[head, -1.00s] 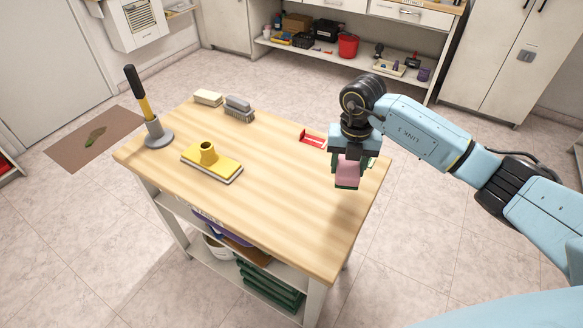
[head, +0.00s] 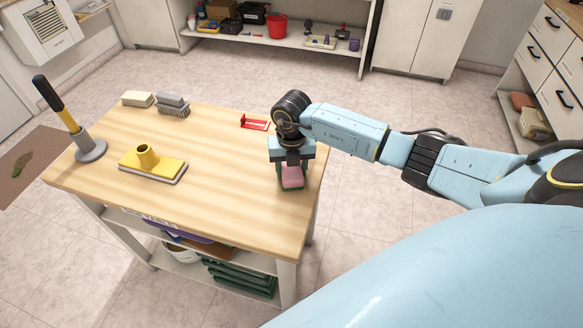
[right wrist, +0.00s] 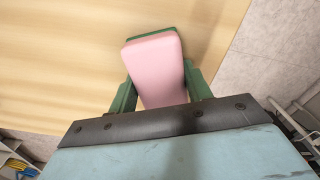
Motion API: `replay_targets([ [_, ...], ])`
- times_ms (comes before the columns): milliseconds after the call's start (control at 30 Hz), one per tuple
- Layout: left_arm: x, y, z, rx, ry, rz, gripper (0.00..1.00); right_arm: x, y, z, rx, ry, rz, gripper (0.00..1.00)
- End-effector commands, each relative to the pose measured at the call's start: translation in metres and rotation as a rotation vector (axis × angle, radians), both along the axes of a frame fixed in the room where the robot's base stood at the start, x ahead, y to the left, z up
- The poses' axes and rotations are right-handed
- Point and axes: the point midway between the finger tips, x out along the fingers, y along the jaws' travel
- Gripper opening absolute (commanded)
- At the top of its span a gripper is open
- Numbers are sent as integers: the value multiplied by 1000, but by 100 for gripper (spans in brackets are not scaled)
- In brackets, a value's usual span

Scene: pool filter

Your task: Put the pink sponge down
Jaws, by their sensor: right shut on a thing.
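The pink sponge (head: 292,177) is between the fingers of my right gripper (head: 291,182), at the right end of the wooden table (head: 215,200). In the right wrist view the sponge (right wrist: 157,65) has a pink face with a dark green layer at its far edge. The green fingers of my right gripper (right wrist: 160,88) close on its two sides. The tabletop lies below it; I cannot tell whether the sponge touches it. My left gripper is not in view.
A red item (head: 254,122) lies behind my gripper. The table's middle and front are clear.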

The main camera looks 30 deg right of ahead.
Motion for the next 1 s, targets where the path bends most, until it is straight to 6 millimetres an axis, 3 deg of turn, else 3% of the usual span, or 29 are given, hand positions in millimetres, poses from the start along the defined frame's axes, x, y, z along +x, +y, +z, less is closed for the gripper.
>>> replay_targets([
  [167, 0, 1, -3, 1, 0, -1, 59, 0, 0, -4, 0, 0, 0, 28],
  [200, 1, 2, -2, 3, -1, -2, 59, 0, 0, -4, 0, 0, 0, 53],
  [333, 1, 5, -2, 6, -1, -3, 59, 0, 0, -3, 0, 0, 0, 70],
  [733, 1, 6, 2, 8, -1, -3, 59, 1, 0, 5, 0, -2, 0, 71],
  [1000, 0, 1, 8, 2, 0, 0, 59, 1, -1, 59, -1, -4, 2, 71],
])
